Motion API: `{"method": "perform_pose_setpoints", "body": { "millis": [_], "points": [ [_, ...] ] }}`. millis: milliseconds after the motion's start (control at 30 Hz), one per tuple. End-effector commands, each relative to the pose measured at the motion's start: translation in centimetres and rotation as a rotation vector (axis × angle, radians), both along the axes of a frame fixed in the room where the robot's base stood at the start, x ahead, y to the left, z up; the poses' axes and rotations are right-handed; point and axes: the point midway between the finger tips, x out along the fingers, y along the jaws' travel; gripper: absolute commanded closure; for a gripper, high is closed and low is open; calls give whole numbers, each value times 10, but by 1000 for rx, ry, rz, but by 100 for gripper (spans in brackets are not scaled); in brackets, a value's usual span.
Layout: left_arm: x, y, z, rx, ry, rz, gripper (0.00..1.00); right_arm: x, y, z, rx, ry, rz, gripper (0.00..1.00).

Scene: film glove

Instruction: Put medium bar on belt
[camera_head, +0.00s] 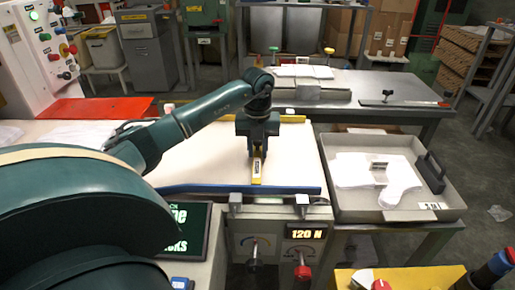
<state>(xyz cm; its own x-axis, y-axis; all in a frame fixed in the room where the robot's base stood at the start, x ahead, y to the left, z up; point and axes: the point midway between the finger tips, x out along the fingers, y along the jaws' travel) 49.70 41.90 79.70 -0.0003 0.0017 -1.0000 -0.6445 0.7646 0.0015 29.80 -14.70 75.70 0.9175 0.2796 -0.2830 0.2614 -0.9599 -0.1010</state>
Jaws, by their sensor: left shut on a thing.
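My left arm comes in from the left, and its dark green gripper (258,150) points down over the white belt (210,160). The gripper is shut on a narrow yellow bar (257,172) with a pale label. I take this for the medium bar. Its lower end is at or just above the belt surface; I cannot tell if it touches. The gripper hides the bar's upper part. The belt has a blue bar (240,189) along its front edge and a yellow bar (293,119) at its back edge. My right gripper is not in view.
Right of the belt is a grey tray (400,214) holding white film pieces and a dark handle. A control panel with a 120 display (305,234) and knobs stands in front. A grey table (385,85) is behind. A red sheet (95,108) lies back left.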

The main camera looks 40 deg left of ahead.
Motion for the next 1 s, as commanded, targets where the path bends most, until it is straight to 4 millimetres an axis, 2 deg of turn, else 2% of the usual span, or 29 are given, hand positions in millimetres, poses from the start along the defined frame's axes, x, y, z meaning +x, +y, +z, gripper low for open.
{"method": "perform_pose_setpoints", "body": {
  "millis": [100,133,400,633,733,867,1000],
  "points": [
    [0,0,-2,0,0,0,100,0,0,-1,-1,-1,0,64],
    [0,0,-3,0,1,0,75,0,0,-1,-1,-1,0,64],
    [0,0,-2,0,0,0,54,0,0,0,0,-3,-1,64],
    [0,0,-1,0,0,-1,54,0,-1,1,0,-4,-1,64],
    [0,0,6,1,-2,0,54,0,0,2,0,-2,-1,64],
    [1,0,27,0,-4,-1,54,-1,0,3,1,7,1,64],
    [1,0,59,0,-4,-1,54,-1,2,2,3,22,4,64]
  ]
}}
